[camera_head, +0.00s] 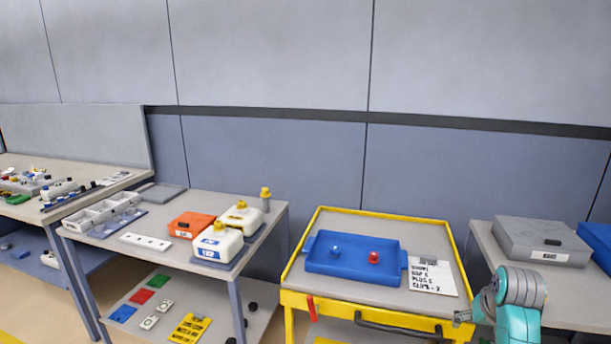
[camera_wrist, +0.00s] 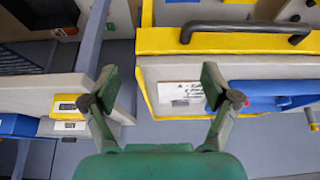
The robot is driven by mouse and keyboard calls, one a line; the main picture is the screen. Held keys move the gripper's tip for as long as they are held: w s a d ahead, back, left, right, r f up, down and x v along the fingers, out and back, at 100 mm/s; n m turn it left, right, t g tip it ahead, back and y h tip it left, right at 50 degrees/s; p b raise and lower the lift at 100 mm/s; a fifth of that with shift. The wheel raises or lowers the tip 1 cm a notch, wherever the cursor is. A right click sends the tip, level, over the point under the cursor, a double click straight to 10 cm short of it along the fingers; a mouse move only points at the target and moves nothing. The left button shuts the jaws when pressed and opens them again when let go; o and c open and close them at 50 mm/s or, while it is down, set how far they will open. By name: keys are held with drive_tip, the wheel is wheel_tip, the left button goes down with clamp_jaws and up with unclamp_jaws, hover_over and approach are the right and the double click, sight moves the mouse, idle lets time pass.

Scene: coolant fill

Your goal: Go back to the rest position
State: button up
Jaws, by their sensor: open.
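My gripper (camera_wrist: 162,98) is open and empty in the wrist view, with its two fingers spread wide apart. Behind it are the edge of the yellow-rimmed cart (camera_wrist: 148,80) and a gap beside the cart. In the head view my gripper (camera_head: 461,318) is at the lower right, near the front right corner of the yellow cart (camera_head: 290,297). My teal and grey arm is beside it at the bottom right. I cannot tell whether the gripper touches the cart.
A blue tray (camera_head: 325,264) with a blue knob and a red knob lies on the cart, next to a white note (camera_head: 432,280). A grey case (camera_head: 541,240) stands on the right table. White jugs (camera_head: 217,243) with yellow caps stand on the middle table.

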drive_tip(key=s+a+f+t, duration=0.1)
drive_tip(key=s+a+f, duration=0.3)
drive_tip(key=f, duration=0.4)
drive_tip(key=s+a+f+t, duration=0.1)
drive_tip(key=s+a+f, duration=0.3)
drive_tip(key=f, duration=0.4)
drive_tip(key=s+a+f+n+t, duration=0.1)
drive_tip(key=s+a+f, duration=0.25)
drive_tip(key=s, duration=0.35)
drive_tip(key=s+a+f+t, duration=0.1)
drive_tip(key=s+a+f, duration=0.25)
drive_tip(key=s, duration=0.25)
drive_tip(key=s+a+r+n+t, duration=0.15)
drive_tip(key=s+a+r, duration=0.25)
drive_tip(key=s, duration=0.8)
drive_tip(key=s+a+r+t, duration=0.3)
drive_tip(key=s+r, duration=0.2)
drive_tip(key=s, duration=0.7)
drive_tip(key=s+a+r+t+y, duration=0.1)
drive_tip(key=s+r, duration=0.6)
drive_tip(key=r, duration=0.1)
drive_tip(key=shift+s+r, duration=0.2)
drive_tip(key=shift+r, duration=0.05)
drive_tip(key=shift+n, duration=0.25)
